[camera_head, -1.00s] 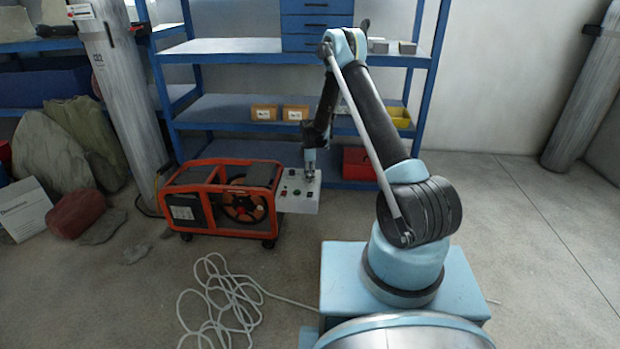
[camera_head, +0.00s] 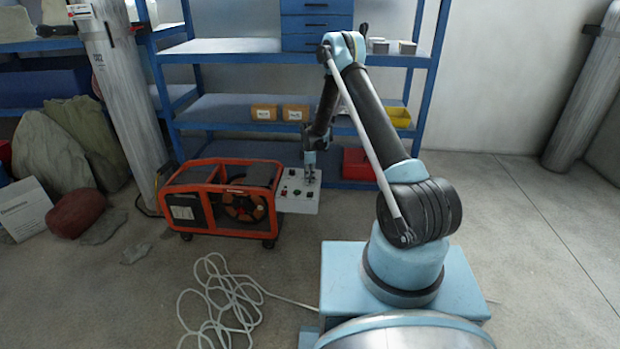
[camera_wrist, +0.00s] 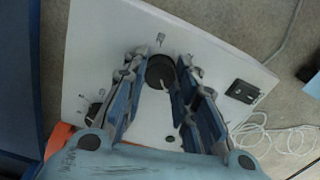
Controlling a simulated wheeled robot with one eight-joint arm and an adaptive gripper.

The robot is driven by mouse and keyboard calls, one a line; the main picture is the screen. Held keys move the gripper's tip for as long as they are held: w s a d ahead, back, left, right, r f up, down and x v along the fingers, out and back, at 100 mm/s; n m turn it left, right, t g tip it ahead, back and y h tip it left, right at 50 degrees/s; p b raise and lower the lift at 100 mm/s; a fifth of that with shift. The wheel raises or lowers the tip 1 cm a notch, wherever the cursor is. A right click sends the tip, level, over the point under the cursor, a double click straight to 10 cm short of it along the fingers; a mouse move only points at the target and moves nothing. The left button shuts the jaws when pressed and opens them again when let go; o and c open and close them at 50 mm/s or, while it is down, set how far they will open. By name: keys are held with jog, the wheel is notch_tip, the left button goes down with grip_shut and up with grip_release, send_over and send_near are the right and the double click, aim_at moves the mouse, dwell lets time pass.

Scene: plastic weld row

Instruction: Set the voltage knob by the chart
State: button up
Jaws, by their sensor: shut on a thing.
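The white control panel (camera_head: 297,204) is on the right end of the orange-framed machine. It also fills much of the wrist view (camera_wrist: 105,35). A round dark knob (camera_wrist: 160,70) with a light mark sits on the panel. My gripper (camera_wrist: 163,74) has its two blue-grey fingers on either side of the knob and is shut on it. In the head view my gripper (camera_head: 309,175) points down at the panel, and the knob is too small to make out. Scale markings around the knob are not readable. No voltage chart is clearly identifiable.
A black switch (camera_wrist: 242,91) and another dark fitting (camera_wrist: 95,110) flank the knob. The orange machine (camera_head: 220,188) stands on the floor before a blue shelf (camera_head: 240,103). A pale cable (camera_head: 215,295) lies coiled in front. A white card (camera_head: 25,205) leans left, its text unreadable.

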jog(key=shift+m, duration=0.3)
jog(key=m, duration=0.5)
jog(key=shift+m, duration=0.4)
jog(key=m, duration=0.7)
jog(key=shift+w, duration=0.1)
jog(key=m, duration=0.6)
jog(key=shift+m, duration=0.3)
jog(key=m, duration=0.6)
jog(key=shift+m, duration=0.4)
jog(key=o, duration=1)
jog(key=shift+o, duration=0.3)
